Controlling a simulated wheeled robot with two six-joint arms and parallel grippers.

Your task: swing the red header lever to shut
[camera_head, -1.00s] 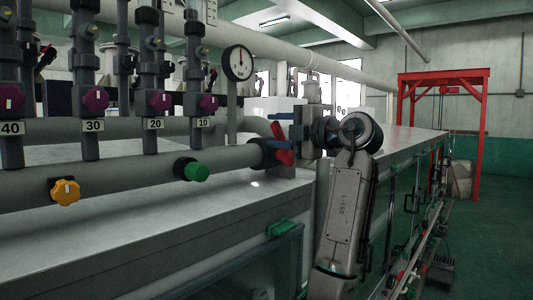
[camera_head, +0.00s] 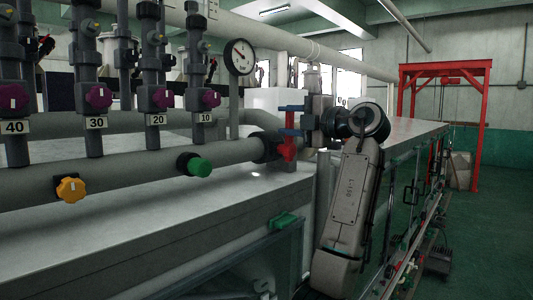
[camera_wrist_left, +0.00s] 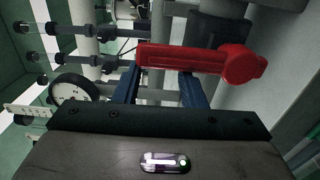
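The red header lever (camera_head: 288,148) stands nearly upright at the right end of the grey header pipe. In the left wrist view the lever (camera_wrist_left: 190,57) lies across the picture, with its round hub at the right. My left gripper (camera_head: 291,120) is at the lever's upper part, with one blue finger above the other. The fingers are apart. In the left wrist view the gripper (camera_wrist_left: 162,80) has both blue fingers spread, and their tips reach the lever's lower edge. I cannot tell whether they touch it. My right gripper is not in view.
A green knob (camera_head: 198,167) and a yellow knob (camera_head: 70,188) sit on the header pipe (camera_head: 135,172). A pressure gauge (camera_head: 239,57) stands above it. Purple-knobbed valves line up at the left. A grey tank top (camera_head: 130,215) lies below. A red frame (camera_head: 478,130) stands at the far right.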

